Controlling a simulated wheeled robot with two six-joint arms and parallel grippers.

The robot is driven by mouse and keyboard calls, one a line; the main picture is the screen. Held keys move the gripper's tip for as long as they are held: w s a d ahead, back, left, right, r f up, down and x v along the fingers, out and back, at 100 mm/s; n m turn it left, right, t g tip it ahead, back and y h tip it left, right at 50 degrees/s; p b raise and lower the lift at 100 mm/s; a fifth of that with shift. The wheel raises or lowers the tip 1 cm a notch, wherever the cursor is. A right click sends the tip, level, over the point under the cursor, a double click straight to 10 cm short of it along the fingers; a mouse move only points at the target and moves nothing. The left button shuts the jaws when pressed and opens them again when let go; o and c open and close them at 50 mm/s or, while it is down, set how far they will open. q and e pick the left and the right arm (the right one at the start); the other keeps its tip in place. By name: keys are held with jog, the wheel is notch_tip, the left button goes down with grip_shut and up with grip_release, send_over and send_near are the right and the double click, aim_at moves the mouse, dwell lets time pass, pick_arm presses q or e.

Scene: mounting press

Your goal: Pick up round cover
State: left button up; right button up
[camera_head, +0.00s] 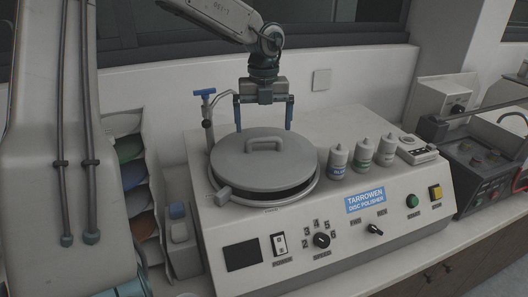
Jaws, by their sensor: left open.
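The round cover (250,169) is a flat grey disc with a raised bar handle (264,144) on top. It lies on the round bowl at the left of the disc polisher (350,225), and a dark gap shows below its front right edge. My left gripper (263,128) points down at the far side of the cover, with its two blue fingers spread wide and nothing between them. The fingertips appear at the cover's back edge, just behind the handle; whether they touch it I cannot tell. My right gripper is not in view.
A tap with a blue handle (204,93) stands left of my gripper. Several white bottles (362,154) and a small box (417,150) stand right of the cover. Colored discs in a rack (135,175) are at the left; another machine (480,160) is at the right.

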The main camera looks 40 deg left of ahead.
aim_at(264, 140)
pick_arm(q)
jog(key=shift+w+f, duration=0.1)
jog(key=shift+f, duration=0.2)
notch_tip(264, 140, down, 4)
jog(key=p, duration=0.2)
jog(key=shift+d+p, duration=0.15)
jog(key=shift+p, duration=0.25)
jog(key=shift+f, duration=0.55)
jog(key=c, duration=1)
jog(key=shift+o, duration=0.2)
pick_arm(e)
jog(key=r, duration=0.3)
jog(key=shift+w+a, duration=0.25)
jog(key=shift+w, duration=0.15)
